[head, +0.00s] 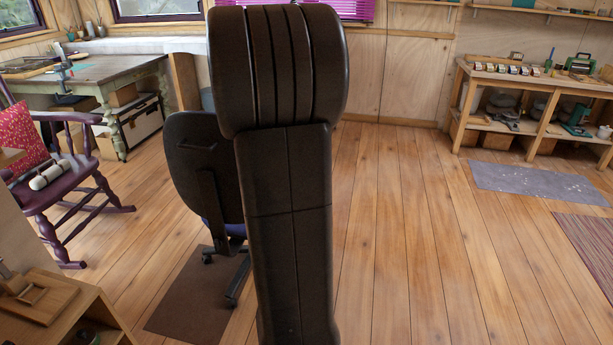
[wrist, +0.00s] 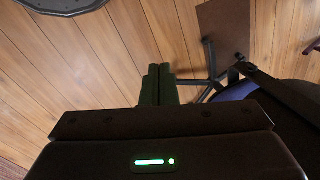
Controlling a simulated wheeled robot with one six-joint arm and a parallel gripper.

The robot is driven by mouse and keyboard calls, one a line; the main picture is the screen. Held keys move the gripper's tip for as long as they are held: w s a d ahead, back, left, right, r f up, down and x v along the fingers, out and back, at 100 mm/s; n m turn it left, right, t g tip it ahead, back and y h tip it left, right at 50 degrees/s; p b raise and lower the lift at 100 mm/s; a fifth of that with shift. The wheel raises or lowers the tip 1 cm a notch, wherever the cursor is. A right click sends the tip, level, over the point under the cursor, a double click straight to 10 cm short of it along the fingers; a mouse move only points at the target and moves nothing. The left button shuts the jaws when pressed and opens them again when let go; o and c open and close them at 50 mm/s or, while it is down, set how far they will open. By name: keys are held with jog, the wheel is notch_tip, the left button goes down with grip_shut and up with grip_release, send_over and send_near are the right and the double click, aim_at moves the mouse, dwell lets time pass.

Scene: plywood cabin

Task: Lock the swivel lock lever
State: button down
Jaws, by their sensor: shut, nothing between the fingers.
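I cannot make out a swivel lock lever in either view. A small wooden fixture (head: 38,298) sits on the low wooden unit at the lower left of the head view, cut off by the picture edge; I cannot tell whether it carries a lever. My gripper (wrist: 158,84) shows in the wrist view, its two dark green fingers side by side and shut, empty, above the plank floor. In the head view my dark arm fills the middle and hides what is behind it; my gripper does not show there.
A dark office chair (head: 196,165) stands close behind my arm on a brown mat (head: 185,312). A purple rocking chair (head: 80,205) and a green desk (head: 105,82) are at left. A wooden workbench (head: 545,88) stands back right. The plank floor (head: 430,240) right of my arm is clear.

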jog(key=w+a+f+m+g+b, duration=0.1)
jog(key=a+f+b, duration=0.4)
jog(key=f, duration=0.8)
jog(key=w+a+f+m+g+b, duration=0.1)
jog(key=w+a+f+m+b, duration=0.2)
jog(key=a+f, duration=0.5)
notch_tip(320, 180, down, 6)
jog(key=shift+a+r+m+b, duration=0.2)
jog(key=shift+m+b, duration=0.2)
jog(key=shift+b, duration=0.5)
